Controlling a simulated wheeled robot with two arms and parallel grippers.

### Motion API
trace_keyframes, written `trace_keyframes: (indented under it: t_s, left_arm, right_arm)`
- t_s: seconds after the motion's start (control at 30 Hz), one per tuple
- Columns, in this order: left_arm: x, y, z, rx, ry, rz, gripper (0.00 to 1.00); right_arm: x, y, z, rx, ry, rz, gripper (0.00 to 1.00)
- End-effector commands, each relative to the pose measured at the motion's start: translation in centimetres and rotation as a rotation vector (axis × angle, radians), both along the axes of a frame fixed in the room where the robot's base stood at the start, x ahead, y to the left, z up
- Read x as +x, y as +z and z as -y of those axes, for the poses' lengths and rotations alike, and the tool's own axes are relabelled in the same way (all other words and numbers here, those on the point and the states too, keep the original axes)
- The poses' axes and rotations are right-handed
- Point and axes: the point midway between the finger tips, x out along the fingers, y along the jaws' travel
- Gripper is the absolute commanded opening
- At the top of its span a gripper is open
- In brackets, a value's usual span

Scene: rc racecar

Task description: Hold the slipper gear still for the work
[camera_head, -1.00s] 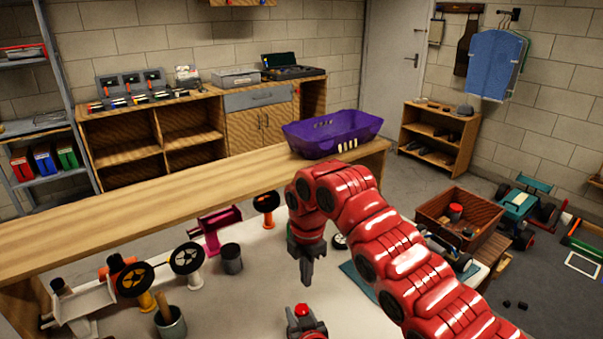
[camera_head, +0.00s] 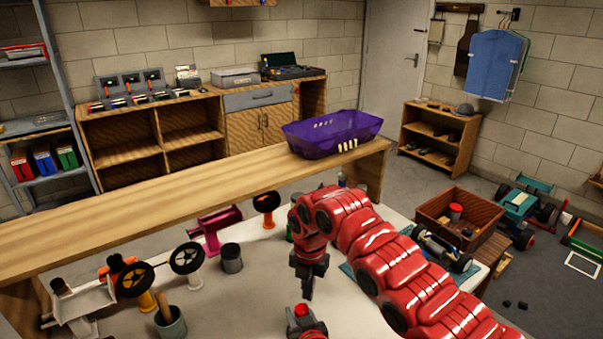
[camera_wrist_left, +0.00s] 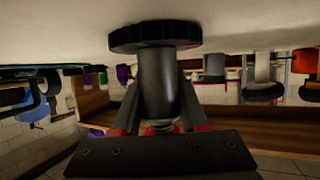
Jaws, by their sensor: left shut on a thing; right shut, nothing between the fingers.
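In the left wrist view, my left gripper (camera_wrist_left: 158,108) is shut on a grey cylinder (camera_wrist_left: 157,75). A dark toothed disc, which looks like the slipper gear (camera_wrist_left: 155,36), sits at the cylinder's end, by the pale tabletop at the top of this picture. In the head view, my right gripper (camera_head: 307,284) points down over the white table, shut and empty. A grey and red part (camera_head: 304,322) shows below it at the bottom edge; I cannot tell whether it is my left gripper. The gear is not clear in the head view.
A dark cup (camera_head: 231,257), a magenta stand (camera_head: 216,226), wheels on posts (camera_head: 186,258) and a tool pot (camera_head: 171,323) stand to the left. A car chassis (camera_head: 441,247) is at right, partly behind my right arm. A purple basket (camera_head: 332,134) stands on the shelf behind.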

Motion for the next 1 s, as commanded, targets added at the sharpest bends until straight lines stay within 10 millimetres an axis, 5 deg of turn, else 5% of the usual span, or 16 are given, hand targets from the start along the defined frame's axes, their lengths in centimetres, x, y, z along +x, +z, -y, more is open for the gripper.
trace_keyframes:
  t_s: [1.0]
  left_arm:
    - [-0.01,-0.04,0.0,0.0,0.0,-0.001,0.0]
  right_arm:
    - [-0.54,-1.14,-0.26,-0.001,0.0,-0.001,0.0]
